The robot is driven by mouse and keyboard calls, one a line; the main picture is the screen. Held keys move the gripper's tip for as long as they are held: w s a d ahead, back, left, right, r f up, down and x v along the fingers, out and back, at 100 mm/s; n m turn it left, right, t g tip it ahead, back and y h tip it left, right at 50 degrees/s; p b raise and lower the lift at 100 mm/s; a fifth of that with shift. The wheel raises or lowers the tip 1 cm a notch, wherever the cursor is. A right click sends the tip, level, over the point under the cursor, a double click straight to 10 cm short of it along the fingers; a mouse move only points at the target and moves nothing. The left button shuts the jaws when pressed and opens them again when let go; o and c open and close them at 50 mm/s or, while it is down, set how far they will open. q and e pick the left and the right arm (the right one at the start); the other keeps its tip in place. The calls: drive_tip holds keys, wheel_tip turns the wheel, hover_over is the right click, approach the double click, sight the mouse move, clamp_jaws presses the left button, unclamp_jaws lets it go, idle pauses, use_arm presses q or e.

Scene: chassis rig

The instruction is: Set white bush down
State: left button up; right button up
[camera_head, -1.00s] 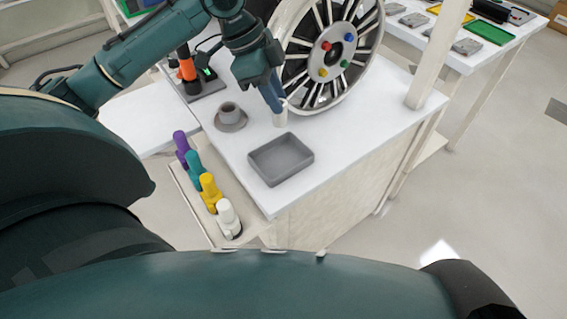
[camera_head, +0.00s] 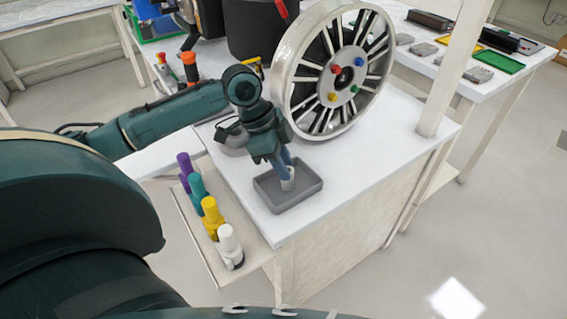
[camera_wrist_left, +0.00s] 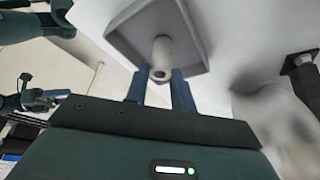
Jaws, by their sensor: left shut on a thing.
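A small white bush (camera_head: 289,178) is held upright in my left gripper (camera_head: 287,165). It is inside the outline of the grey tray (camera_head: 305,193) on the white bench top, and I cannot tell whether its lower end touches the tray floor. In the left wrist view the bush (camera_wrist_left: 161,52) shows as a pale hollow cylinder at the tips of the blue fingers (camera_wrist_left: 160,82), with the grey tray (camera_wrist_left: 128,30) beyond it. My left gripper is shut on the bush.
A spoked wheel (camera_head: 283,82) with coloured nuts stands upright behind the tray. A rack (camera_head: 205,255) at the bench's left side holds purple, teal, yellow and white (camera_head: 230,243) pieces. A pale post (camera_head: 445,90) rises at the right. The bench right of the tray is clear.

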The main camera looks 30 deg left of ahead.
drive_tip(key=shift+s, duration=0.2)
use_arm(q)
drive_tip(key=o, duration=1)
use_arm(e)
drive_tip(key=shift+a+f, duration=0.1)
drive_tip(key=shift+f, duration=0.05)
drive_tip(key=shift+w, duration=0.2)
use_arm(q)
drive_tip(key=shift+a+r, duration=0.15)
drive_tip(key=shift+r, duration=0.2)
drive_tip(key=p+v, duration=0.2)
drive_tip(key=v, duration=0.9)
drive_tip(key=shift+a+r, duration=0.1)
drive_tip(key=shift+r, duration=0.1)
use_arm(e)
drive_tip(key=shift+w+a+g, duration=0.15)
drive_tip(key=shift+a+g, duration=0.15)
drive_tip(key=shift+a, duration=0.1)
drive_tip(key=shift+f, duration=0.1)
